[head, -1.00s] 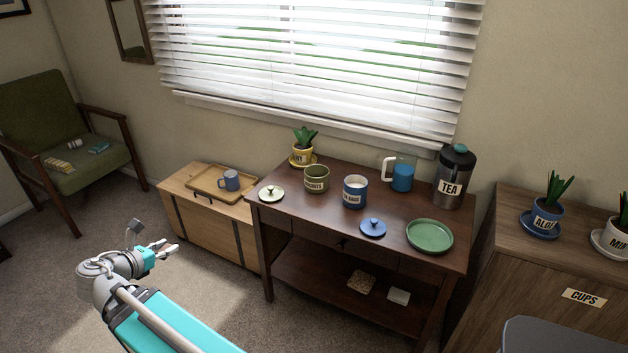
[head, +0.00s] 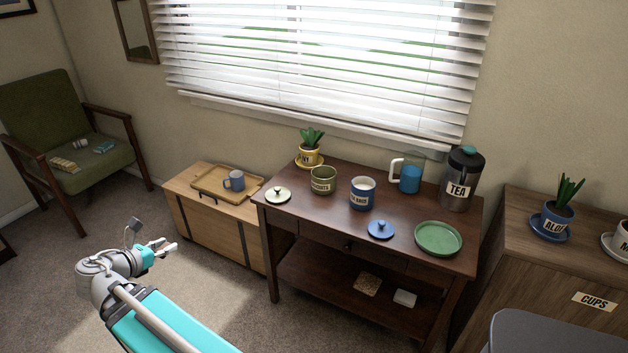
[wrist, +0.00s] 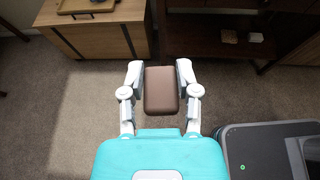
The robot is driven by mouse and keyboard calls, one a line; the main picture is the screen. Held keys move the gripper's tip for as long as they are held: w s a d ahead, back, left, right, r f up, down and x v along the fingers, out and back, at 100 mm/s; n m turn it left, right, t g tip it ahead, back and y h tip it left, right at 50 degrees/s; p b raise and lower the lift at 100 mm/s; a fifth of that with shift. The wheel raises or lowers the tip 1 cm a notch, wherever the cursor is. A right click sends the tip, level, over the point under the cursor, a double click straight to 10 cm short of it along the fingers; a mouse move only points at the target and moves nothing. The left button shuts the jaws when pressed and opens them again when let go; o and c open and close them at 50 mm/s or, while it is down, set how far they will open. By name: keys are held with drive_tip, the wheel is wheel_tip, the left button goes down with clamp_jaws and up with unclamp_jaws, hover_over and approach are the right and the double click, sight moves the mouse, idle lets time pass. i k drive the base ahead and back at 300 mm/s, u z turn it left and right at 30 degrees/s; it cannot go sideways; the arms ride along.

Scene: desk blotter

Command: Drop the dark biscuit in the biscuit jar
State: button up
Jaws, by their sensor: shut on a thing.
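My gripper (wrist: 160,88) is shut on the dark biscuit (wrist: 161,90), a brown rounded block between the two fingers in the wrist view. In the head view my gripper (head: 164,248) is held out over the carpet, left of and in front of the dark table, and the biscuit is hard to make out there. The biscuit jar (head: 323,181), a green pot labelled BISCUITS, stands open on the table. A pale lid with a knob (head: 278,195) lies left of it on the tabletop. My gripper is well apart from the jar.
The dark table (head: 330,222) also bears a blue tea bags jar (head: 362,195), a blue lid (head: 380,230), a green plate (head: 438,239), a blue jug (head: 410,178), a TEA flask (head: 459,180) and a potted plant (head: 309,155). A wooden chest (head: 200,230) stands left. Carpet is clear around my gripper.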

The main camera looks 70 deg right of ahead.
sight(324, 183)
drive_tip(key=u, duration=0.05)
drive_tip(key=i, duration=1.3)
drive_tip(key=z, duration=2.65)
